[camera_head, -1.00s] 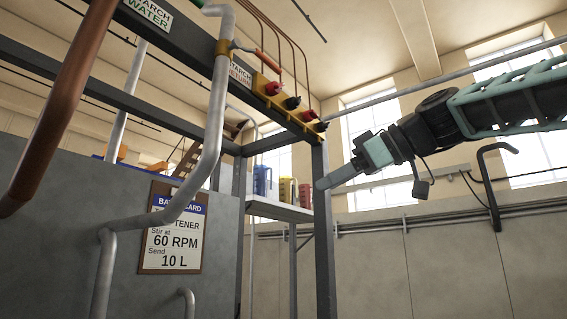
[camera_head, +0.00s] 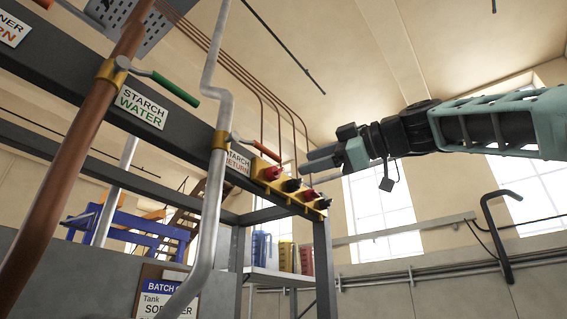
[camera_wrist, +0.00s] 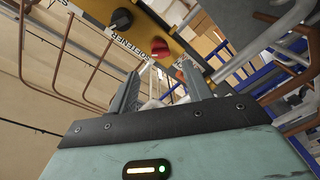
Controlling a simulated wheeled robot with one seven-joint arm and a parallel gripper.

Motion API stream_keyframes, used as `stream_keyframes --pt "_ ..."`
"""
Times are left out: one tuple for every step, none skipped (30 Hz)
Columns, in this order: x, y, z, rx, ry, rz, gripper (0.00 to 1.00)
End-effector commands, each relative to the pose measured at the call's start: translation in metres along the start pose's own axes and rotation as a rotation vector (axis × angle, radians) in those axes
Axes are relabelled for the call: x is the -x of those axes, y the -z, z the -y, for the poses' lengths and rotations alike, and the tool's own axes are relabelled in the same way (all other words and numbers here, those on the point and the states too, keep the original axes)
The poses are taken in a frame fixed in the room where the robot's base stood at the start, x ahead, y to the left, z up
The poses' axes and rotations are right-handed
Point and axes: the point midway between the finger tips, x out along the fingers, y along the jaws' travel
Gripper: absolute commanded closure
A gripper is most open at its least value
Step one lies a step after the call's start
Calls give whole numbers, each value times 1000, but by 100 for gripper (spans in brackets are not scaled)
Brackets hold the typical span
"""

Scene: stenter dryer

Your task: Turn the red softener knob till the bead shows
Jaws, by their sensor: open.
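A yellow panel (camera_head: 283,188) on the dark frame carries red and black knobs in a row. One red knob (camera_head: 272,173) is at its left end; another red knob (camera_head: 309,194) sits farther right, between black ones. In the wrist view a red knob (camera_wrist: 184,70) shows near the right fingertip, beside a white strip reading "SOFTENER" (camera_wrist: 128,42). I cannot tell which head-view knob this is. My gripper (camera_head: 305,164) is open and empty, its fingers pointing left near the panel; it also shows in the wrist view (camera_wrist: 162,70). No bead can be made out.
A grey pipe (camera_head: 215,130) and copper pipe (camera_head: 85,140) stand in front on the left. A black knob (camera_wrist: 121,19) is on the panel in the wrist view. Thin copper lines rise behind the panel. Coloured jugs (camera_head: 285,257) stand on a shelf below.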

Motion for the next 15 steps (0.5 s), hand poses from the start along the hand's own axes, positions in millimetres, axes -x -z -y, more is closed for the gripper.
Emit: stream_keyframes --pt "-12 4 -4 -3 4 -1 50" --pt "-18 4 -3 -3 4 -2 50" --pt "-27 4 -3 -3 4 -1 50" --pt "-33 3 -4 -3 5 -1 50" --pt "-38 3 -4 -3 4 -1 50" --pt "-45 3 -3 -3 4 -1 50" --pt "-50 3 -3 -3 3 -1 50" --pt "-54 3 -3 -2 2 -1 50" --pt "-60 3 -3 -2 3 0 50" --pt "-63 2 -3 -2 2 0 50" --pt "-66 2 -3 -2 1 0 50" --pt "-70 2 -2 -2 1 0 50" --pt "-72 2 -2 -2 1 -1 50" --pt "-74 2 -1 -2 1 -1 50" --pt "-75 1 -1 -2 1 0 50"
